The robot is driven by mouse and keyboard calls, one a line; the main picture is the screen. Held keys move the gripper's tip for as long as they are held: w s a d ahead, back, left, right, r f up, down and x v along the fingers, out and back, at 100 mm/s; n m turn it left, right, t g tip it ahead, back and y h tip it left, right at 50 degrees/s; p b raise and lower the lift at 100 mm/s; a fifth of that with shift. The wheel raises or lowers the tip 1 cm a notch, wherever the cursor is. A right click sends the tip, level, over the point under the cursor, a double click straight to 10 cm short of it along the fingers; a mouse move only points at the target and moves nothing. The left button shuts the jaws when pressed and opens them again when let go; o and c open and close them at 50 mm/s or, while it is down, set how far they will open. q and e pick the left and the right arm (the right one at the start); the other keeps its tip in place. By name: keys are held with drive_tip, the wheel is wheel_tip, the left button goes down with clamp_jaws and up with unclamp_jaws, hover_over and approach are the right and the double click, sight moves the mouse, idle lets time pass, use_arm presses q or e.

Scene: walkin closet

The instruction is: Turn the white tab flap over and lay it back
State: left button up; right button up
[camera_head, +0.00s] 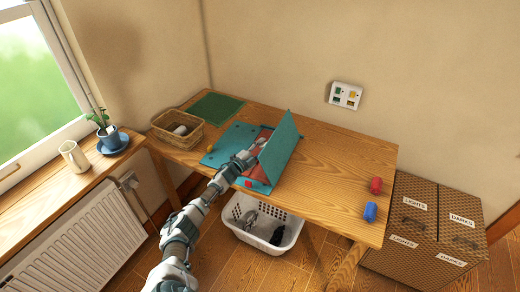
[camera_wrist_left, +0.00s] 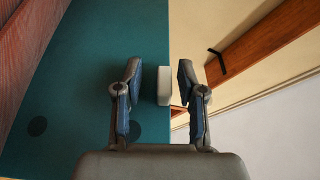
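The teal flap (camera_head: 281,148) stands raised and tilted on a teal board (camera_head: 228,142) on the wooden table, with a reddish surface beneath it. In the left wrist view the flap looks like a flat teal panel (camera_wrist_left: 75,75), with a small white tab (camera_wrist_left: 164,85) at its straight edge. My left gripper (camera_head: 253,153) is at the flap's left side. In the wrist view its two fingers (camera_wrist_left: 160,88) are apart, one on each side of the tab, with gaps showing. The tab is too small to make out surely in the head view. My right gripper is in neither view.
A wicker basket (camera_head: 178,128) and a green mat (camera_head: 215,107) are at the table's back left. Red (camera_head: 376,185) and blue (camera_head: 370,211) objects lie at the right end. A white laundry basket (camera_head: 264,231) stands below. The table right of the flap is clear.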

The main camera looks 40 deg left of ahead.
use_arm(q)
drive_tip(key=s+f, duration=0.2)
drive_tip(key=s, duration=0.9)
drive_tip(key=shift+s+a, duration=0.35)
drive_tip(key=shift+a, duration=0.05)
drive_tip(key=shift+f, duration=0.1)
